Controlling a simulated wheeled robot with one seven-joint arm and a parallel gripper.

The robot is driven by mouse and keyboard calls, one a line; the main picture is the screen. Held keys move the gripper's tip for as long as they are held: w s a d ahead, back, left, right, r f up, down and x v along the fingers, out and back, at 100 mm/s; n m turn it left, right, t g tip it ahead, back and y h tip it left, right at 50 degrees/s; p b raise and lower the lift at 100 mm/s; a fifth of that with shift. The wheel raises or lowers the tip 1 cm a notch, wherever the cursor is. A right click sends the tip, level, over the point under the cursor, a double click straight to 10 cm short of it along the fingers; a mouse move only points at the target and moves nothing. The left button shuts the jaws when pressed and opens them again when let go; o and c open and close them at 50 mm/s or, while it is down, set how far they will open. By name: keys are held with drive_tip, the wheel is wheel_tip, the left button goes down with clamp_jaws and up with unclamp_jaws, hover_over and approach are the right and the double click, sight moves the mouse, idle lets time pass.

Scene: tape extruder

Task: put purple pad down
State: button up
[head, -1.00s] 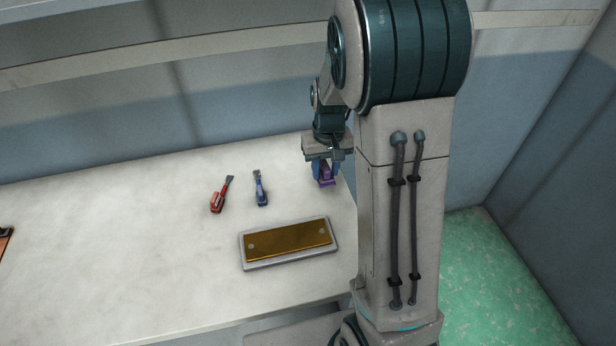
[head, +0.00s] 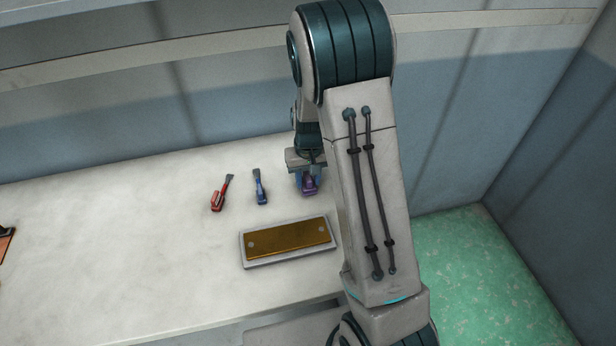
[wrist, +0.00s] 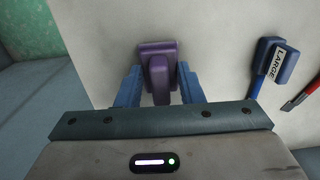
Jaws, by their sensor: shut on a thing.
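The purple pad (head: 309,184) is between the fingers of my gripper (head: 307,180), at the right part of the white table. In the wrist view, the purple pad (wrist: 158,68) shows a wide head and a narrower handle. The blue fingers of my gripper (wrist: 158,85) are shut on the handle from both sides. The pad is at or close above the table surface; I cannot tell whether it touches.
A blue tool (head: 260,188) labelled LARGE, seen in the wrist view (wrist: 272,65), and a red tool (head: 221,193) lie left of my gripper. A grey tray with a brass plate (head: 289,241) lies nearer the front. The table's left area (head: 110,240) is mostly clear.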

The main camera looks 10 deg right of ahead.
sight(308, 176)
drive_tip(key=shift+f, duration=0.25)
drive_tip(key=o, duration=0.9)
drive_tip(key=shift+r, duration=0.1)
drive_tip(key=shift+r, duration=0.1)
wheel_tip(308, 176, up, 11)
drive_tip(key=s+r+t, duration=0.1)
drive_tip(key=s+r, duration=0.2)
drive_tip(key=s, duration=0.4)
drive_tip(key=s+r+t, duration=0.1)
drive_tip(key=s+r, duration=0.2)
drive_tip(key=s, duration=0.4)
drive_tip(key=s+r+t, duration=0.1)
drive_tip(key=s+r, duration=0.1)
drive_tip(key=s, duration=0.5)
drive_tip(key=shift+s+r, duration=0.3)
drive_tip(key=shift+r, duration=0.1)
